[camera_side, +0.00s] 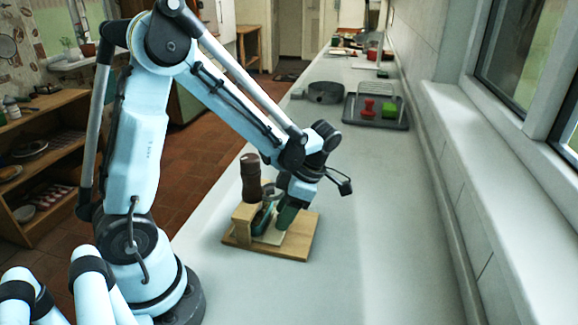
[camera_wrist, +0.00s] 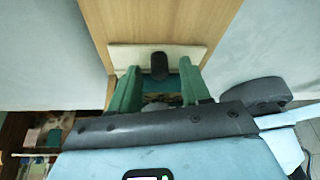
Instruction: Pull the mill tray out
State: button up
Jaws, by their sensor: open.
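The mill tray (camera_wrist: 192,51) is a pale cream slab with a dark knob (camera_wrist: 158,65), seen near the top of the wrist view. In the side view the tray (camera_side: 272,239) lies low on a wooden stand (camera_side: 293,246). My gripper (camera_wrist: 159,72) has green fingers, open, one on each side of the knob. I cannot tell whether either finger touches it. In the side view my gripper (camera_side: 275,222) reaches down over the stand and partly hides the tray.
The grey counter (camera_side: 370,230) is clear to the right of the stand. Further back, a dark tray (camera_side: 391,121) bears a red item (camera_side: 367,108) and a green block (camera_side: 389,110). A dark round pan (camera_side: 325,92) is beside it. A window ledge (camera_side: 470,150) runs along the right.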

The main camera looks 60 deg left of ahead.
jog(key=shift+s+f, duration=0.1)
jog(key=shift+f, duration=0.2)
grip_shut()
